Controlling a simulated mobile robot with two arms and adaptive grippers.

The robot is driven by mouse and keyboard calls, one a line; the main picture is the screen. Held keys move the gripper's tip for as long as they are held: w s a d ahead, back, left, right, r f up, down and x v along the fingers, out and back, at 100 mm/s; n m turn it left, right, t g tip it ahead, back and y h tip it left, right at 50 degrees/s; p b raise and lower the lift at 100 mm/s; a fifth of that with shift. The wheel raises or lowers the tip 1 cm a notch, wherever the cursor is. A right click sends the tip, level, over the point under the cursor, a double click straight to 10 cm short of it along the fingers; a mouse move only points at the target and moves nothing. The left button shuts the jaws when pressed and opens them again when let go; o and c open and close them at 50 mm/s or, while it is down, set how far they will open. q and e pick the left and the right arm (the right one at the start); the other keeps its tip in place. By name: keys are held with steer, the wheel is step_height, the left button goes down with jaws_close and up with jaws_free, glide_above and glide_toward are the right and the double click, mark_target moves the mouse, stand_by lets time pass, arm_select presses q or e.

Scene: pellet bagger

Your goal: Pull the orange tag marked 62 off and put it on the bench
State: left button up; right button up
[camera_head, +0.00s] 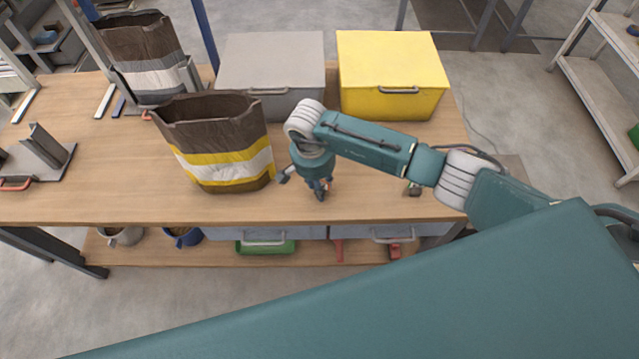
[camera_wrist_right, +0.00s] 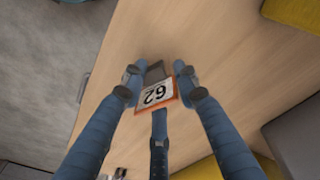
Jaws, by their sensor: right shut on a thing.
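The orange-bordered tag (camera_wrist_right: 155,95) has a white face with 62, which reads upside down in the right wrist view. My right gripper (camera_head: 318,188) is shut on it; the fingers (camera_wrist_right: 156,82) sit at both sides of the tag. In the head view the gripper points down over the front part of the wooden bench (camera_head: 380,205), right of the yellow-striped bag, and mostly hides the tag. A dark grey piece (camera_wrist_right: 154,70) shows at the tag's edge. I cannot tell whether the tag touches the bench. My left gripper is out of view.
An open brown bag with a yellow stripe (camera_head: 225,165) stands just left of the gripper. Another brown bag (camera_head: 148,60), a grey box (camera_head: 270,65) and a yellow box (camera_head: 392,65) stand behind. A small object (camera_head: 413,188) lies to the right. The bench's front edge is close.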

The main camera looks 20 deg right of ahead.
steer(key=shift+f+b, duration=0.4)
steer(key=shift+b, duration=0.1)
steer(key=o, duration=1.2)
steer(key=shift+r, duration=0.1)
steer(key=r, duration=0.8)
steer(key=a+r, duration=0.1)
steer(key=r, duration=0.3)
steer(key=shift+s+a, duration=0.1)
steer(key=shift+s, duration=0.1)
